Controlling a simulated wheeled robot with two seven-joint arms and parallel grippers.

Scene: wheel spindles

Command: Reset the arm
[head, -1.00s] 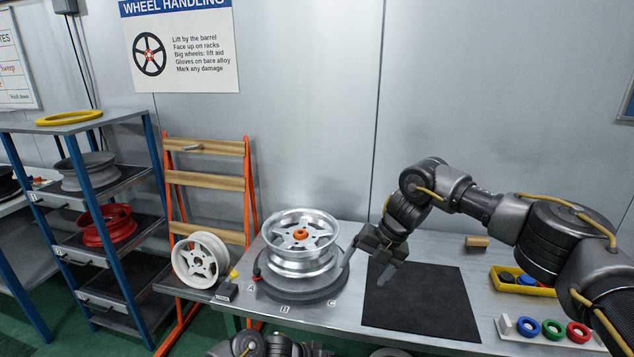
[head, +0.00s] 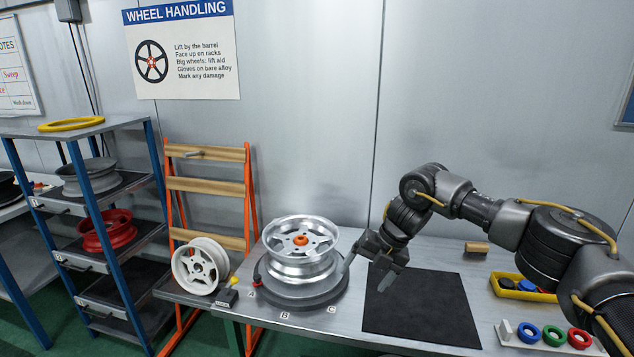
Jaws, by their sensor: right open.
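My right gripper (head: 367,268) is open and empty, above the bench between the silver wheel and the black mat. One finger points toward the wheel's right side; I cannot tell whether it touches. The silver wheel (head: 286,264) lies face up on a dark round turntable (head: 330,297), with an orange cap (head: 300,240) at its centre. My right arm reaches in from the right edge, bent at the elbow. My left gripper does not show.
The black mat (head: 425,310) lies bare on the bench. A yellow tray (head: 520,292) and a holder with coloured rings (head: 553,335) are at right. A white wheel (head: 196,268) leans on the orange rack (head: 250,190). A blue shelf (head: 110,250) holds a red wheel (head: 106,232).

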